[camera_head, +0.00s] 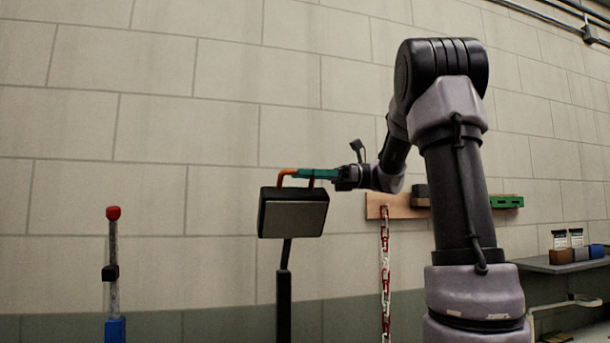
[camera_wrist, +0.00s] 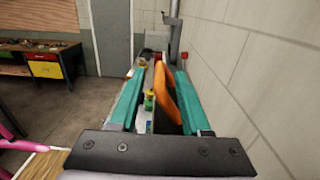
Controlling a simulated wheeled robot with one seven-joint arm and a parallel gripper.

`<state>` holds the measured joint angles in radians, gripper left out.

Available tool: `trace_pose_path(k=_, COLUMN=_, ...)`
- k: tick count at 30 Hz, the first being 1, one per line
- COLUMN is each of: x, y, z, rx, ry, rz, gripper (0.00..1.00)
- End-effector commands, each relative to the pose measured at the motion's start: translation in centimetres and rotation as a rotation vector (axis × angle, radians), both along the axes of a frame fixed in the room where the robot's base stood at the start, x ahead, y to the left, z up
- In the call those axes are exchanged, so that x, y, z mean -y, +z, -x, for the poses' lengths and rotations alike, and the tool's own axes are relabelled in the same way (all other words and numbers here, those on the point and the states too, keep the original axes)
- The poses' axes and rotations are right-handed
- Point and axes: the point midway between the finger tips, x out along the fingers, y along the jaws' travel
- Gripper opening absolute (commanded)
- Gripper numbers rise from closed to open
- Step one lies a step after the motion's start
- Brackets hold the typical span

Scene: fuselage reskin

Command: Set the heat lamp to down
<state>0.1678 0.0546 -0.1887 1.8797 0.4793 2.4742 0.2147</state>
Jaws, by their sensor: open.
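The heat lamp (camera_head: 293,217) is a dark box-shaped head with a grey front panel on a thin black stand, left of my arm in the head view. Its panel faces roughly toward the head camera, slightly tilted. An orange handle (camera_head: 283,179) rises from its top. My gripper (camera_head: 299,174), with teal fingers, is level with the handle just above the lamp. In the wrist view the handle (camera_wrist: 164,95) lies between the two open fingers of my gripper (camera_wrist: 166,68), closer to the right finger. Whether a finger touches it, I cannot tell.
A pole with a red knob (camera_head: 113,213) stands at the left. A wooden board (camera_head: 400,206) with a red-and-white chain (camera_head: 385,265) is on the wall behind my arm. A shelf (camera_head: 560,265) with small boxes is at the right. The wall runs close along the right in the wrist view.

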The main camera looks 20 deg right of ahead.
Motion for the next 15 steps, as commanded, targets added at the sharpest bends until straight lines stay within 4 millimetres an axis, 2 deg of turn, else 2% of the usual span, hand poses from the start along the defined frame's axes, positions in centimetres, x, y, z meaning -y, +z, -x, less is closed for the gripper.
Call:
trace_pose_path(k=9, x=-0.32, y=0.03, z=-0.01, rx=-0.001, ry=-0.001, rz=-0.001, gripper=0.47)
trace_pose_path(k=10, x=-0.32, y=0.03, z=-0.01, rx=-0.001, ry=-0.001, rz=-0.001, gripper=0.4)
trace_pose_path(k=13, x=-0.32, y=0.03, z=-0.01, rx=-0.001, ry=-0.001, rz=-0.001, gripper=0.01)
trace_pose_path(k=15, x=-0.31, y=0.03, z=-0.01, rx=-0.001, ry=-0.001, rz=-0.001, gripper=0.0)
